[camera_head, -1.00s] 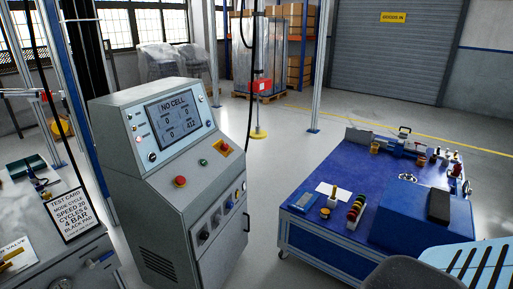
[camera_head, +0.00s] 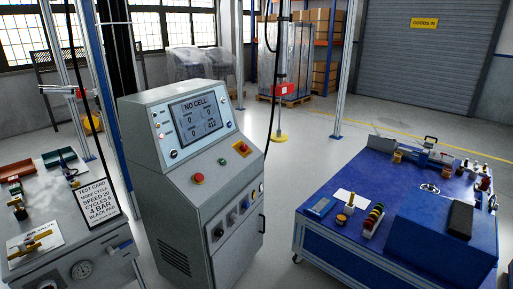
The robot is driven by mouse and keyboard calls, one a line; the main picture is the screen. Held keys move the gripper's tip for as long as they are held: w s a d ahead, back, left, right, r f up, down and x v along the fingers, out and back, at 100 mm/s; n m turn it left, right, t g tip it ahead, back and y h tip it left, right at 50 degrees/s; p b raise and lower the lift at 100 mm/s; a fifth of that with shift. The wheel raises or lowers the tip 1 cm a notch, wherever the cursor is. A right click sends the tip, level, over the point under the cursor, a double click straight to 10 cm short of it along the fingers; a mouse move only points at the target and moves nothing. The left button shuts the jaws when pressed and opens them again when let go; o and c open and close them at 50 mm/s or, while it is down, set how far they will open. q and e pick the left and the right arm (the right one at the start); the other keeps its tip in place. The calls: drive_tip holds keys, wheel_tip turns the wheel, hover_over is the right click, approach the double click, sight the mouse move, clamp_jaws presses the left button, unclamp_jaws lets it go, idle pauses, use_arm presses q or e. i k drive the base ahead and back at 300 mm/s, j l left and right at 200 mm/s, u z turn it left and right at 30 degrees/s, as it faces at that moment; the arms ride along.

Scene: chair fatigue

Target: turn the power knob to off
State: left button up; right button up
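The grey control cabinet (camera_head: 160,200) stands left of centre. Its lit screen (camera_head: 195,118) reads NO CELL, with several zeros and 412. A black rotary knob (camera_head: 218,232) sits at the left end of the row of controls on the cabinet's lower front. More switches (camera_head: 245,205) sit to its right. I cannot read their labels, so I cannot tell which control is the power knob or how it is set. A red button (camera_head: 198,178) and a red switch on a yellow plate (camera_head: 242,148) are on the sloping top. Neither of my grippers is in view.
A bench (camera_head: 45,260) with a gauge, valves and a test card (camera_head: 97,203) stands close left of the cabinet. A blue-topped workbench (camera_head: 335,207) with tools stands at the right. Clear floor (camera_head: 285,190) lies between cabinet and workbench.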

sight(244, 147)
drive_tip(key=i+l, duration=0.65)
drive_tip(key=l, duration=0.15)
drive_tip(key=i+l+z, duration=0.1)
drive_tip(key=i+l, duration=0.55)
drive_tip(key=k+l, duration=0.05)
drive_tip(key=l, duration=0.1)
